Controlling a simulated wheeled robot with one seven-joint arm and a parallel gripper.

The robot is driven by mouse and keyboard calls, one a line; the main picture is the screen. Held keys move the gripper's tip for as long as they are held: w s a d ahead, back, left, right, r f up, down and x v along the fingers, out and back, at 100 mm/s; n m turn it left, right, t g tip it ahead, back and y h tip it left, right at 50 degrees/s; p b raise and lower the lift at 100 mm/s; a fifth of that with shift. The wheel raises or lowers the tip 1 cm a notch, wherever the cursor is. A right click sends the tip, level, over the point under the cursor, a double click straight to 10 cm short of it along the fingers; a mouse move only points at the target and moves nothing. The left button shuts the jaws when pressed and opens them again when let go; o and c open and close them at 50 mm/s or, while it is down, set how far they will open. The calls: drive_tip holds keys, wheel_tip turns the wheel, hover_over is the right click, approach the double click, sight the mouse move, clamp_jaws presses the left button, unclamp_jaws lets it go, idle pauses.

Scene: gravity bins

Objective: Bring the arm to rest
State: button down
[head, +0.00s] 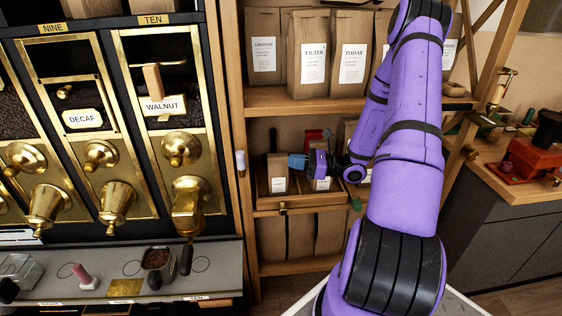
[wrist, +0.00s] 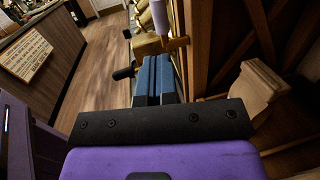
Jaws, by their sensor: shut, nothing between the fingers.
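My gripper (head: 296,161) is at the end of my purple arm, in front of the wooden shelf unit and left of the arm's forearm. Its blue fingers point left, toward the post beside the brass bins. In the wrist view the blue fingers of my gripper (wrist: 157,76) lie together, shut, with nothing seen between them. My upper arm rises from the bottom of the head view, and the arm bends at the top. It hides part of the shelves.
Brass-fronted bins (head: 180,150) fill the left, above a grey ledge (head: 215,262) with a tub of dark grounds (head: 158,262). Paper bags (head: 321,52) stand on the shelves. A red machine (head: 520,158) sits on the right counter. The wrist view shows open floor (wrist: 100,62).

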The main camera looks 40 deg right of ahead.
drive_tip(key=shift+s+d, duration=0.35)
drive_tip(key=shift+r, duration=0.1)
drive_tip(key=s+a+r+n+g+h, duration=0.2)
drive_tip(key=s+a+r+n+g, duration=0.1)
drive_tip(key=a+r+n+g, duration=0.5)
drive_tip(key=s+a+r+n+g+h, duration=0.2)
drive_tip(key=s+a+r+n+g, duration=0.25)
drive_tip(key=a+r+n, duration=0.4)
drive_tip(key=s+a+r+n+t+h, duration=0.2)
drive_tip(key=s+r+n+h, duration=0.2)
drive_tip(key=s+r+n, duration=0.1)
drive_tip(key=s+a+r+n+t+h, duration=0.2)
drive_tip(key=s+r+n+h, duration=0.3)
drive_tip(key=s+r, duration=0.2)
drive_tip(key=shift+s+r+n+t, duration=0.25)
drive_tip(key=shift+s+n+t, duration=0.1)
idle(1.3)
